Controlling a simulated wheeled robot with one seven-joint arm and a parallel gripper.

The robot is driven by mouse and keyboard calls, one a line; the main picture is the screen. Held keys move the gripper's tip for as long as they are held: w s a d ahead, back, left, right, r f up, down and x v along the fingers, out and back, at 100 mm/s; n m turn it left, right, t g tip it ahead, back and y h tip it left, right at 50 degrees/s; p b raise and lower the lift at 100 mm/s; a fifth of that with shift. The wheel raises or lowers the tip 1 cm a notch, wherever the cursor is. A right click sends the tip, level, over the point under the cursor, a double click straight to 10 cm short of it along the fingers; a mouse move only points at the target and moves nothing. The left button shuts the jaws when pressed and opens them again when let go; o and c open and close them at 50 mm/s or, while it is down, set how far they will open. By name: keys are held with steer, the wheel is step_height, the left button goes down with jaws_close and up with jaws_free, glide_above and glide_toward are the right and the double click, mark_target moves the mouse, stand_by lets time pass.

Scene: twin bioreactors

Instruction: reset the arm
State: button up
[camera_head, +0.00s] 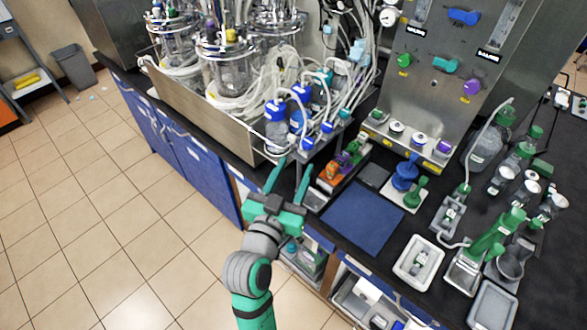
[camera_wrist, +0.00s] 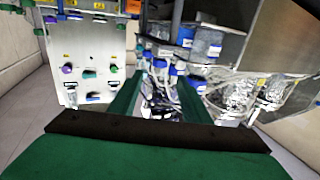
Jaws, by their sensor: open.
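My gripper (camera_head: 288,185) is green, with two long fingers spread apart and nothing between them. In the head view it is in front of the bench edge, pointing toward the bench. My green and grey arm comes up from the bottom of that view. In the wrist view the two green fingers (camera_wrist: 154,98) show apart, with blue-capped bottles and tubing beyond them. I cannot tell the exact gap between the fingertips and the bench.
A steel tray (camera_head: 205,118) with glass vessels and tubing stands at the back left. A blue mat (camera_head: 363,217) lies bare on the black bench. A white tray (camera_head: 405,268), bottles and a control panel (camera_head: 430,90) are at right.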

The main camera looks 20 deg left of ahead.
steer(key=s+d+f+n+g+y, duration=0.1)
steer(key=s+d+f, duration=0.3)
steer(key=s+f, duration=0.4)
steer(key=s+d+f+n+g+y, duration=0.1)
steer(key=s+d+f, duration=0.35)
steer(key=f, duration=0.45)
steer(key=s+d+f+m+h, duration=0.1)
steer(key=s+d, duration=0.3)
steer(key=s, duration=0.5)
steer(key=s+d+f+m+h, duration=0.1)
steer(key=s+d, duration=0.2)
steer(key=s, duration=0.7)
steer(key=shift+s+d+f+g, duration=0.2)
steer(key=shift+s+d+g, duration=0.1)
steer(key=shift+d, duration=0.1)
